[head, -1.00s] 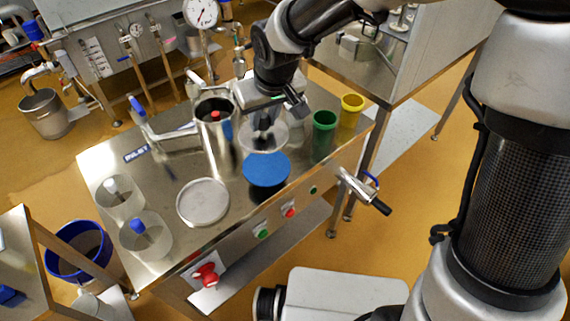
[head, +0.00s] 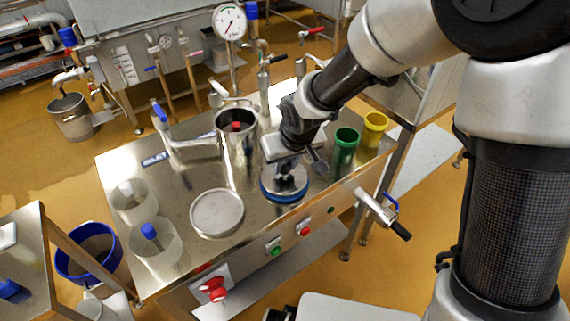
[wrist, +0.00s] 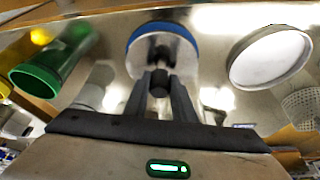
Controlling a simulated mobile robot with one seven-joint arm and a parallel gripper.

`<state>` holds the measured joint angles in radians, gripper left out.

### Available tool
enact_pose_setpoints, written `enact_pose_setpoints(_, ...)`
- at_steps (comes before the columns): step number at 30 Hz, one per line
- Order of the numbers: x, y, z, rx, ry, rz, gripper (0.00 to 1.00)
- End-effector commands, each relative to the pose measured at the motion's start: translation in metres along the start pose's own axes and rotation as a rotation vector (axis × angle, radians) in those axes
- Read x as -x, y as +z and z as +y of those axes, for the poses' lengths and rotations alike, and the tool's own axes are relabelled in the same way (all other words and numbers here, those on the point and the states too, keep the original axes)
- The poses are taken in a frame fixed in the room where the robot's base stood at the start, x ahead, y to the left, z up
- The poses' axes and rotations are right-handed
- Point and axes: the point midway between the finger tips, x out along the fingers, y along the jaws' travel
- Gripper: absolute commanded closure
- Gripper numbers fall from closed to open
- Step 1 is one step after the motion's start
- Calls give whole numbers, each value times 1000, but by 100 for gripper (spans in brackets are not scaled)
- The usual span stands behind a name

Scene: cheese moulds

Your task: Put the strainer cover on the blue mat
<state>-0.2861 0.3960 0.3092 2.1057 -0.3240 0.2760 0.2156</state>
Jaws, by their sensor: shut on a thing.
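The strainer cover (wrist: 158,58) is a pale, see-through disc with a black knob (wrist: 159,82). My gripper (head: 286,176) is shut on that knob, and in the wrist view its fingers (wrist: 160,93) stand on both sides of it. The blue mat (head: 270,196) is a round disc on the steel table, mostly hidden under the cover and gripper. In the wrist view the mat (wrist: 160,26) shows as a blue band along the cover's far edge. The cover is over the mat, on it or very close above; I cannot tell whether they touch.
A pale round lid (head: 217,213) lies left of the mat. A steel cylinder (head: 238,155) stands behind. A green cup (head: 343,153) and a yellow cup (head: 372,132) stand to the right. Two clear moulds (head: 155,247) are at the left. A valve handle (head: 385,214) juts from the front.

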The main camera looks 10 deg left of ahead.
Motion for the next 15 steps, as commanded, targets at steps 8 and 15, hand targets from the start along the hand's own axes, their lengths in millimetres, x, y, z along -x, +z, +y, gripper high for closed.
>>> enact_pose_setpoints(8, -2, 1, 0, 0, 0, -1, 60)
enact_pose_setpoints(15, -2, 1, 0, 0, 0, -1, 58)
